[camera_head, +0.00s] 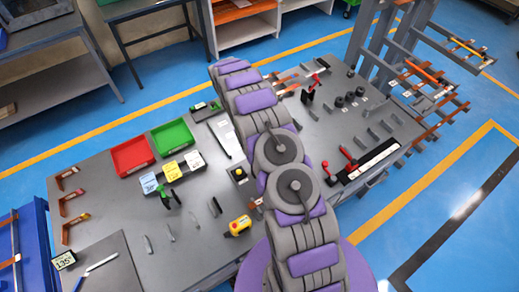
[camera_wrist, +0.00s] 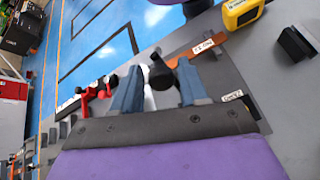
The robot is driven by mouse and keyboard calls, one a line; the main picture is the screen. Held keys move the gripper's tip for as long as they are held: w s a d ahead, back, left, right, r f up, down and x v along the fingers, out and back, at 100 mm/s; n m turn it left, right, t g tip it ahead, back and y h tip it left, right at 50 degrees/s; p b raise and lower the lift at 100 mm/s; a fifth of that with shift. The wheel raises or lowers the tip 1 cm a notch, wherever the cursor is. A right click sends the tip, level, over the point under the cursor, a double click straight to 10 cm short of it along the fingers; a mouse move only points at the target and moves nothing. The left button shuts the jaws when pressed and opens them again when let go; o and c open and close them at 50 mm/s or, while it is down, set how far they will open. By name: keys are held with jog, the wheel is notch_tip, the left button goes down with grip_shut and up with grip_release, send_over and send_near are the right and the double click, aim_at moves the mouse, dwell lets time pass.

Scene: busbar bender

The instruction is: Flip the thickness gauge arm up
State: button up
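In the wrist view, my gripper (camera_wrist: 158,66) has its two blue-grey fingers spread apart. A dark rounded part (camera_wrist: 161,75), which may be the thickness gauge arm, shows between the fingers, with a gap visible on its right side. I cannot tell whether a finger touches it. A copper strip (camera_wrist: 202,48) with a white label lies just beyond the right finger. In the head view, my own arm hides the gripper and most of the gauge area; a bit of copper (camera_head: 255,203) shows beside the arm.
A yellow box (camera_wrist: 243,13) sits near the copper strip and also shows in the head view (camera_head: 239,225). A red-handled lever (camera_wrist: 93,92) stands left of my fingers. Red (camera_head: 132,155) and green (camera_head: 172,136) bins stand on the grey bench (camera_head: 110,200). Copper bars (camera_head: 425,72) project from a rack at right.

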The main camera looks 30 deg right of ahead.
jog(key=shift+o, duration=0.8)
jog(key=shift+s, duration=0.1)
jog(key=shift+r, duration=0.2)
notch_tip(320, 180, up, 3)
jog(key=p, duration=0.3)
jog(key=shift+r+p, duration=0.15)
jog(key=shift+p, duration=0.15)
jog(key=s+a+r+b, duration=0.1)
jog(key=s+a, duration=0.3)
jog(key=s, duration=1.1)
jog(key=shift+s+r, duration=0.15)
jog(key=shift+s, duration=0.05)
